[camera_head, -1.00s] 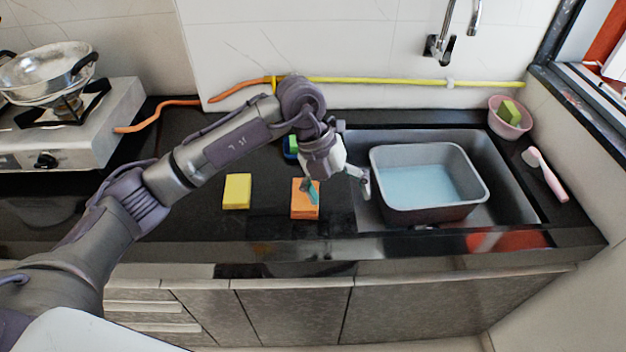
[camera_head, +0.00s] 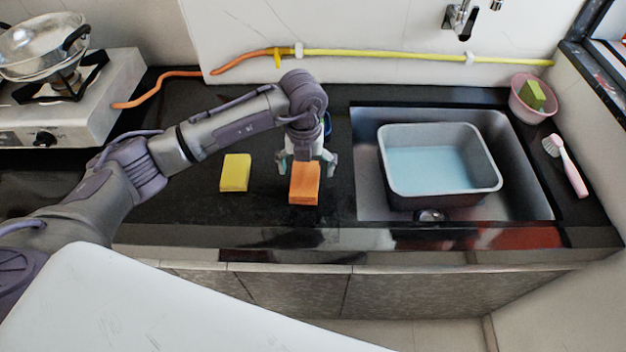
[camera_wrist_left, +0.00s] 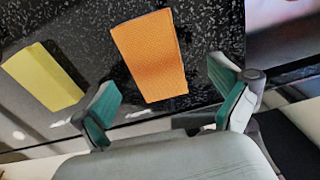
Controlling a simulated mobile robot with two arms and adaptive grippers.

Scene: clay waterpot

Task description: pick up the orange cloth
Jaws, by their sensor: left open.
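The orange cloth (camera_head: 304,184) is a folded block on the black counter, left of the sink in the head view. It also shows in the left wrist view (camera_wrist_left: 150,56), just beyond and between my finger tips. My left gripper (camera_head: 307,166) is open and empty, just behind the cloth in the head view. Its two teal-padded fingers (camera_wrist_left: 167,98) are spread wide in the left wrist view, with the cloth apart from both. My right gripper is in neither view.
A yellow cloth (camera_head: 235,173) lies left of the orange one. The sink (camera_head: 365,165) holds a grey basin (camera_head: 440,195) of water. A gas stove (camera_head: 110,105) stands at the far left. A pink bowl (camera_head: 530,113) and a pink brush (camera_head: 570,170) are at the right.

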